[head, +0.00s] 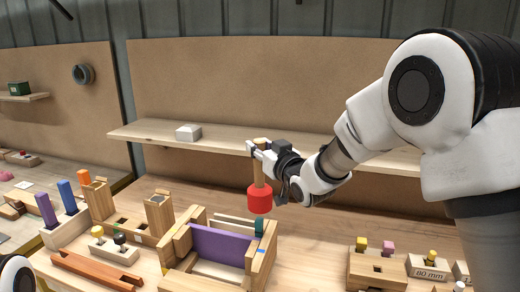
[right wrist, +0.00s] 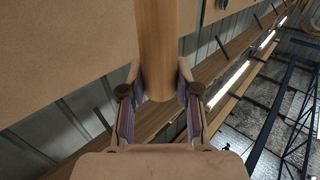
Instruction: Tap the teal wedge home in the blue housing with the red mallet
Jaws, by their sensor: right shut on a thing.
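The red mallet's head (head: 259,200) hangs below its wooden handle (head: 259,172) in the head view. My right gripper (head: 258,152) is shut on the upper part of the handle, which also shows between its fingers in the right wrist view (right wrist: 158,50). The teal wedge (head: 259,228) stands upright just below the mallet head, in the right part of a wooden frame (head: 262,263). I cannot tell whether head and wedge touch. A small blue patch (head: 235,251) shows on the frame near the wedge; the housing's shape is not clear. My left gripper is out of view.
A purple board (head: 221,244) spans the wooden frame. Wooden blocks with coloured pegs stand left of it; a block with yellow and pink pegs (head: 376,268) stands right. A shelf with a white box (head: 188,132) runs behind. Bare bench lies right of the frame.

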